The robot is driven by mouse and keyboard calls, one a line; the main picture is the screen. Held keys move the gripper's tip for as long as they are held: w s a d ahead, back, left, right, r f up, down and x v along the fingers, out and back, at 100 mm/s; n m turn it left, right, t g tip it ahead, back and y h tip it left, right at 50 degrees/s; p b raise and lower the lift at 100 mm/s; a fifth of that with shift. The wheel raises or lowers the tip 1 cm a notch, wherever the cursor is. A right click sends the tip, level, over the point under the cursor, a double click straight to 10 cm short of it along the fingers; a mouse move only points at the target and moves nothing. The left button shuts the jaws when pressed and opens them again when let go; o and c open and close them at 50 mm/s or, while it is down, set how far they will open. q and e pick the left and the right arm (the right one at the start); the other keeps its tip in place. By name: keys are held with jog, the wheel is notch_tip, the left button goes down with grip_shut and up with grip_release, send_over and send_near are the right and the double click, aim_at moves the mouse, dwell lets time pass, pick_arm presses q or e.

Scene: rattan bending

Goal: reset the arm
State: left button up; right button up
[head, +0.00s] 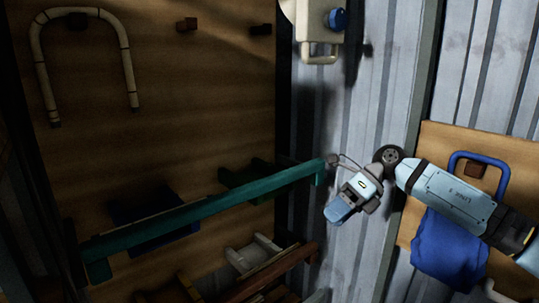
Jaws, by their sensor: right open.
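My right arm comes in from the right edge, bent at a dark round wrist joint. My right gripper (340,210) hangs from it, tilted down and to the left, in front of the grey corrugated wall. It is open, with nothing seen in it; its fingers are small and hard to make out. It is just right of the end of a long teal bar (210,208) in the picture; I cannot tell whether they touch. My left gripper is not in view.
A U-shaped rattan piece (125,50) hangs on a brown wooden panel (200,110) at left. A pale box with a blue knob (320,28) is on the wall above. At right, a wooden board (433,145) holds a blue loop and blue cloth (447,250). Wooden pieces lie low in shadow.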

jog(key=s+a+f+m+t+y, duration=0.8)
jog(key=a+f+m+y, duration=0.3)
jog(key=m, duration=0.3)
jog(key=s+d+f+m+t+h, duration=0.45)
jog(key=f+m+t+h, duration=0.2)
jog(key=f+m, duration=0.45)
jog(key=s+d+f+m+t+h, duration=0.4)
jog(key=d+f+m+t+h, duration=0.25)
jog(key=m, duration=0.55)
jog(key=s+d+f+m+g+h, duration=0.2)
jog(key=s+d+f+m+g, duration=0.1)
jog(key=s+f, duration=0.4)
jog(key=s+d+f+m+g+h, duration=0.2)
jog(key=s+d+f+m+g, duration=0.1)
jog(key=s+f, duration=0.4)
jog(key=shift+s+f+m+g+h, duration=0.2)
jog(key=shift+s+m+g+h, duration=0.2)
jog(key=shift+s+g, duration=0.3)
